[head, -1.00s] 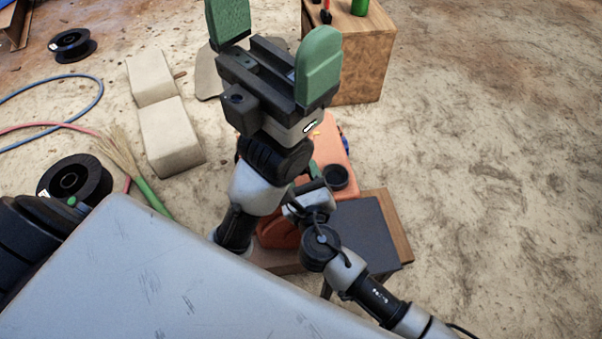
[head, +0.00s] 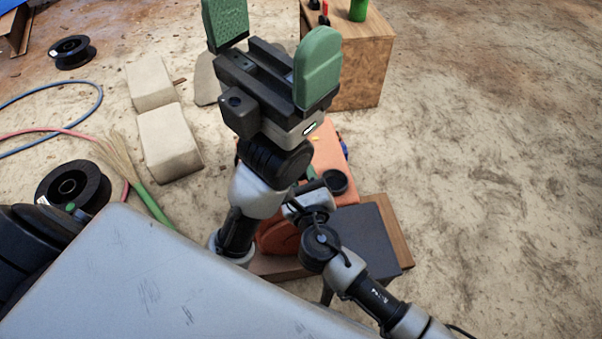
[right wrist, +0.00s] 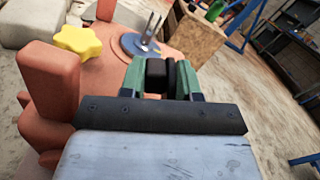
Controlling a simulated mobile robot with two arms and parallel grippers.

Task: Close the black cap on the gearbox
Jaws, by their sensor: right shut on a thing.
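The orange gearbox (head: 325,150) stands low behind my left arm, which hides much of it. In the right wrist view its orange body (right wrist: 115,65) shows at the left. My right gripper (right wrist: 161,78) is shut on a black part, which looks like the black cap (right wrist: 160,75), with its green fingers on both sides. Whether the cap is seated cannot be told. A round black part (head: 335,181) shows on the gearbox in the head view; I cannot tell if it is the cap. My left gripper (head: 268,65) is wide open and empty, raised above the gearbox.
A yellow star knob (right wrist: 78,42) and a blue disc with metal prongs (right wrist: 138,45) are near the right gripper. A wooden box (head: 362,65) stands behind. Pale blocks (head: 168,140), black spools (head: 72,185) and a broom (head: 150,200) lie left. Ground at right is clear.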

